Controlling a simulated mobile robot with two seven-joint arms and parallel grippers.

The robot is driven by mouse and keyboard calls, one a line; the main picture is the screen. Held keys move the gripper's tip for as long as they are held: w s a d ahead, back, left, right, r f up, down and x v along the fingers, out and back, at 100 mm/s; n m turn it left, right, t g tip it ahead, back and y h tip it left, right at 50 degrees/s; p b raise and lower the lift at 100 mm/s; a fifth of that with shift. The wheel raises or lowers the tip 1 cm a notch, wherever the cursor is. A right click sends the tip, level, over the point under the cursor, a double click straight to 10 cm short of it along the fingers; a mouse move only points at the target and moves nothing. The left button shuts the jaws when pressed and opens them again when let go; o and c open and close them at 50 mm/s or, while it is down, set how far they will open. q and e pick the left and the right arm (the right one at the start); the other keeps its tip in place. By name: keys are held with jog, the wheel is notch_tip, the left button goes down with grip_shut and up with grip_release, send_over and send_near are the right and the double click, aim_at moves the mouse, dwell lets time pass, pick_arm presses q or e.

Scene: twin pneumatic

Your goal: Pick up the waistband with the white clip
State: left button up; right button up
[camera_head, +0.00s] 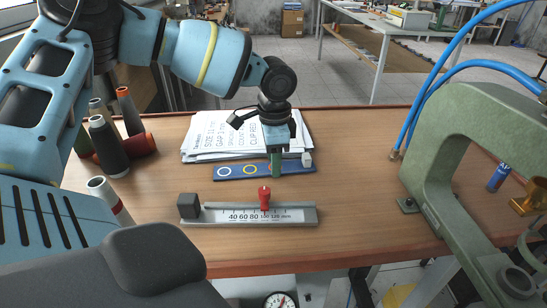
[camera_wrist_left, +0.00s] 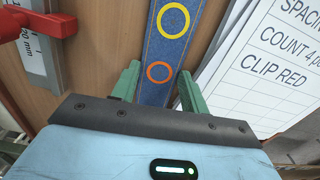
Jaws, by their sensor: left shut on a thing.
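The waistband (camera_head: 237,172) is a blue denim strip lying on the wooden table, along the front edge of the papers. It bears a white, a yellow and an orange ring. A small pale block (camera_head: 307,159), perhaps the white clip, is at its right end. My left gripper (camera_head: 275,172) points down over the right part of the strip and is shut on it. In the left wrist view the green fingers (camera_wrist_left: 158,88) flank the strip (camera_wrist_left: 160,50) at the orange ring. The strip's part under the gripper is hidden. My right gripper is not in view.
A metal gauge (camera_head: 220,217) with a red slider (camera_head: 264,198) and a dark block (camera_head: 188,205) lies in front. Papers (camera_head: 205,130) lie behind the strip. Thread spools (camera_head: 107,148) stand at left. A green press (camera_head: 435,140) with blue hoses is at right. The table between gauge and press is clear.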

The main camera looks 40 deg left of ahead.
pick_arm(q)
notch_tip(320, 180, up, 10)
dwell(0.5)
jog(key=shift+s+f, duration=0.1)
